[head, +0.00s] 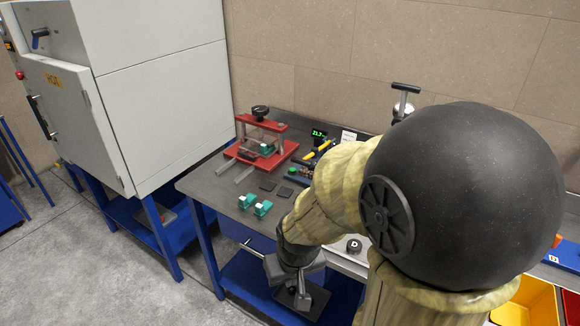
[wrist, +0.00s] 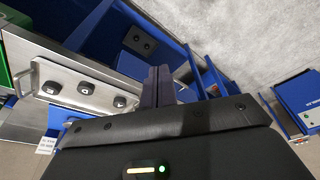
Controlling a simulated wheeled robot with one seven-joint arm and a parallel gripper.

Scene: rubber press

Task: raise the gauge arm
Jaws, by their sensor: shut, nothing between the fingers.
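The gauge arm cannot be made out with certainty. A small gauge with a lit green readout (head: 319,133) stands on the bench behind the red press frame, partly hidden by my arm. A black T-shaped handle (head: 405,88) rises behind my arm; its lower part is hidden, and I cannot tell whether it belongs to the gauge. My gripper (head: 302,300) hangs low at the bench's front edge, well apart from the gauge. Its dark fingers also show close together in the wrist view (wrist: 158,84), shut and empty.
A red press frame (head: 262,125) and teal blocks (head: 256,203) are on the dark bench (head: 212,188). A grey oven (head: 165,95) is at left. A steel panel with black knobs (wrist: 52,87) shows in the wrist view. Yellow bins (head: 528,302) are at lower right.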

